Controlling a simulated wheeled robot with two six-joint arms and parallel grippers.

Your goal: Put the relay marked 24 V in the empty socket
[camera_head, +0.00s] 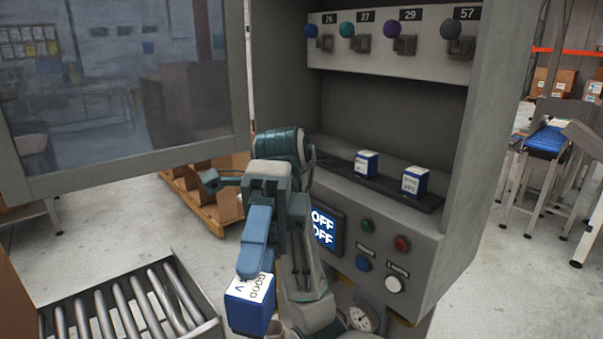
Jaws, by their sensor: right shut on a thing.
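My right gripper (254,268) reaches down at the lower middle, in front of the cabinet. It is shut on a blue relay (247,311) with a white label. The label shows "GOOD" and a "V"; the voltage figure is covered or unreadable. Two similar blue and white relays stand upright on a dark rail (390,188) in the cabinet: one near the middle (366,164), one to its right (415,181). Their lettering is too small to read. My arm hides the rail's left part, and I cannot make out the empty socket. My left gripper is out of view.
A glazed cabinet door (120,160) hangs open at left. Below the rail are an OFF display (323,230), buttons and a gauge (362,317). Numbered switches line the top panel (400,53). A roller conveyor (130,310) lies lower left, beside a wooden rack (215,215).

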